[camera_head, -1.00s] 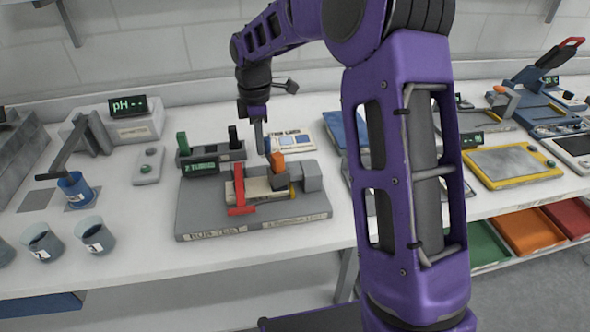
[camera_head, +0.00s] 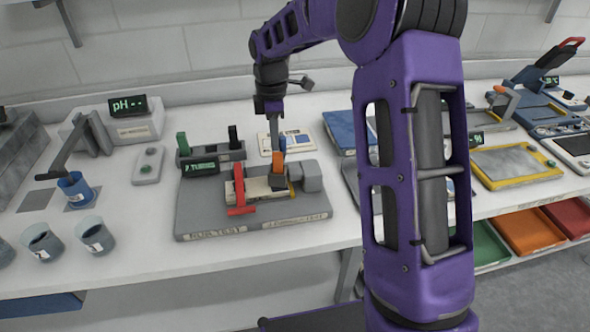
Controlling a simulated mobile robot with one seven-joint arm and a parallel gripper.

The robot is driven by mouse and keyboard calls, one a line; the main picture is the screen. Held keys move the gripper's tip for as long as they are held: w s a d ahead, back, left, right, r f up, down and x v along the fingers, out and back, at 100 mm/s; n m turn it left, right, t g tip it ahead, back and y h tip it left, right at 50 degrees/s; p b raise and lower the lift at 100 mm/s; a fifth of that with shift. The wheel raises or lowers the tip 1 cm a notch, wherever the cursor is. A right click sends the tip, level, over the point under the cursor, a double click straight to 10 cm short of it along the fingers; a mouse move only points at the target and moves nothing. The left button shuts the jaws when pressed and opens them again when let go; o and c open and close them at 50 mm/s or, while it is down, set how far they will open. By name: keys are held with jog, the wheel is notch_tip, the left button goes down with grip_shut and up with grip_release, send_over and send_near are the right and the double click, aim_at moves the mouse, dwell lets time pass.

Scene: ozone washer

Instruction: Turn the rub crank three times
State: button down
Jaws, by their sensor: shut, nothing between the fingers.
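The rub test station is a grey base (camera_head: 250,231) on the bench, labelled at its front edge. A red clamp-like bar (camera_head: 240,195) stands at its left over a pale strip (camera_head: 256,187). The crank appears to be the part with the upright orange handle (camera_head: 279,162), at the right beside a grey block (camera_head: 311,178). A small green display (camera_head: 201,167) behind reads "TURNS"; its first character is unclear. My gripper (camera_head: 277,148) points down, shut and empty, right at the orange handle's top. It overlaps the handle in view; I cannot tell whether they touch.
A blue cup (camera_head: 75,188) on a stand and two beakers (camera_head: 93,236) stand at left, near a pH meter (camera_head: 130,118). A grey two-button box (camera_head: 149,165) lies between. A yellow-framed tray (camera_head: 512,166) lies right. My arm hides part of the bench.

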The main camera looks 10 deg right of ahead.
jog(key=shift+s+d, duration=0.15)
jog(key=shift+d, duration=0.45)
jog(key=shift+s+d, duration=0.15)
jog(key=shift+d, duration=0.4)
jog(key=shift+s+d, duration=0.35)
jog(key=shift+d, duration=0.2)
jog(key=shift+s+d, duration=0.3)
jog(key=shift+d, duration=0.2)
jog(key=shift+s+d, duration=0.7)
jog(key=shift+s, duration=0.3)
jog(key=shift+s, duration=0.1)
